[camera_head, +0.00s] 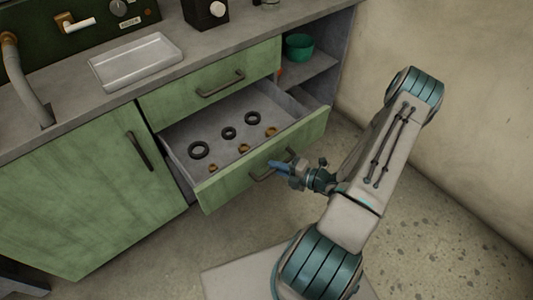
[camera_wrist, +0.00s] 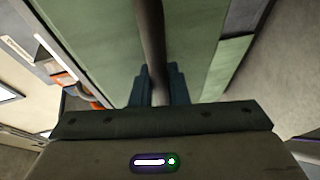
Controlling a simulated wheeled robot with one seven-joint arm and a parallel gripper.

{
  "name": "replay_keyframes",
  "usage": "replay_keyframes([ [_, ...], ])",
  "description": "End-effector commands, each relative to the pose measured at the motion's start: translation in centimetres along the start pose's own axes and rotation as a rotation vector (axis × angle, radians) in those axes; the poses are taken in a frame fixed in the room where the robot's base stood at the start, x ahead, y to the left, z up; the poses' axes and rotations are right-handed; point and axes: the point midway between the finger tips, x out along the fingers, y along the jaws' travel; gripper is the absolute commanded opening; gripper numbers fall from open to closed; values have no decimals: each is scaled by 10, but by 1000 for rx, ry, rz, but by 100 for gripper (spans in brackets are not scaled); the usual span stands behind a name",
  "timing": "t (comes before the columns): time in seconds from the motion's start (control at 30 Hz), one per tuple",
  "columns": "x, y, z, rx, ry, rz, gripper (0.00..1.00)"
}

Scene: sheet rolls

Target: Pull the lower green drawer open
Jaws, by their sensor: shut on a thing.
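The lower green drawer (camera_head: 222,187) stands pulled out from the cabinet, with its inside showing. Black rings and small brass-coloured rings lie on its floor. Its dark bar handle (camera_head: 258,180) is on the front face, and my gripper (camera_head: 280,168) is at it. In the wrist view the handle (camera_wrist: 151,40) runs between the two blue fingers of my gripper (camera_wrist: 158,85), which are shut on it. The fingers hide part of the handle.
The upper green drawer (camera_head: 215,85) is shut above. A cabinet door (camera_head: 85,190) with a dark handle is shut at left. A white tray (camera_head: 136,62) lies on the counter. A teal bowl (camera_head: 299,46) sits on an open shelf. A wall (camera_head: 440,90) stands at right.

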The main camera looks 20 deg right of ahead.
Motion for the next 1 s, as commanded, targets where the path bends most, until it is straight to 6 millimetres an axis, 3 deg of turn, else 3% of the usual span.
replay_keyframes([
  [0.23, -19, -4, -8, 0, 0, 1, 0],
  [0.67, -22, -5, -8, 0, -2, 0, 0],
  [0.7, -22, -5, -8, 0, -2, 0, 23],
  [0.77, -22, -5, -8, 0, -2, 0, 36],
  [1.0, -22, -5, -8, 0, -2, 0, 36],
])
